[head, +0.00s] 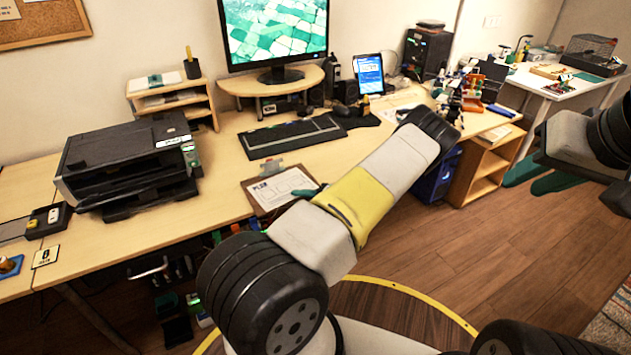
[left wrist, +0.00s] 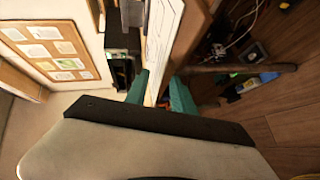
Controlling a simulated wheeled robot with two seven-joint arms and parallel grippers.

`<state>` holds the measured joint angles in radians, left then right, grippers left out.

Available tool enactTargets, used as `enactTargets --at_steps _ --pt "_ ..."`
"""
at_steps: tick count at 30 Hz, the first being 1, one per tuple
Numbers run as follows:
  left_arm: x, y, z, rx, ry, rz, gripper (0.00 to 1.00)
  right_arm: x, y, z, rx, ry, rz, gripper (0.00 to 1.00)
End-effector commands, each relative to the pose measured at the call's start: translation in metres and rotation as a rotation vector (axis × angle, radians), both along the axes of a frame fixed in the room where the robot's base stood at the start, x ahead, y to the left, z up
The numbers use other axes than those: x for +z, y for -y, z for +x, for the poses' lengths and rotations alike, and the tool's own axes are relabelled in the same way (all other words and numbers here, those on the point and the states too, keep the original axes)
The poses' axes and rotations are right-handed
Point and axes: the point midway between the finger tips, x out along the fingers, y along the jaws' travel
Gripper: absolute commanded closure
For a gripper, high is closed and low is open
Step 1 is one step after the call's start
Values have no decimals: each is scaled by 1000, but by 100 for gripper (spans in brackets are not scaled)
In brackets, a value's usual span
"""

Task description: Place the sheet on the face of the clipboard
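A clipboard (head: 251,192) with a metal clip lies on the desk near its front edge. A white sheet (head: 280,187) with printed lettering and a drawing lies over its face. My left gripper (head: 308,191) is at the right side of the clipboard, mostly hidden behind my own arm. In the left wrist view its teal fingers (left wrist: 160,78) stand apart, with the pale sheet (left wrist: 160,30) running up between and beyond them. I cannot tell whether they touch it. My right gripper (head: 540,179) is open and empty over the floor at the right.
A black printer (head: 125,165) stands left of the clipboard, and a keyboard (head: 292,135) lies behind it. A monitor (head: 275,35) and a tablet (head: 368,73) stand at the back. The desk between printer and clipboard is mostly clear. A wooden shelf unit (head: 480,170) is at the right.

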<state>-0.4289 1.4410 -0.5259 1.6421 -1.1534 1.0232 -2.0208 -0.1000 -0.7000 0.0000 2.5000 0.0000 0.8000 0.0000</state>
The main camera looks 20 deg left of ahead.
Motion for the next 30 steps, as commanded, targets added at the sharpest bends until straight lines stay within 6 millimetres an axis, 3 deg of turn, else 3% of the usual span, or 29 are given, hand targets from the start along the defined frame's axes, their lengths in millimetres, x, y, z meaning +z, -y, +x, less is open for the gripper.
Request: enactTargets --at_steps 6,12,30 --pt "9 38 -1 -2 0 -1 70 0 0 0 0 0 0 70" --pt "14 58 -2 -1 0 -1 70 0 0 0 0 0 0 70" --pt "15 61 -3 -1 -1 -1 70 0 0 0 0 0 0 70"
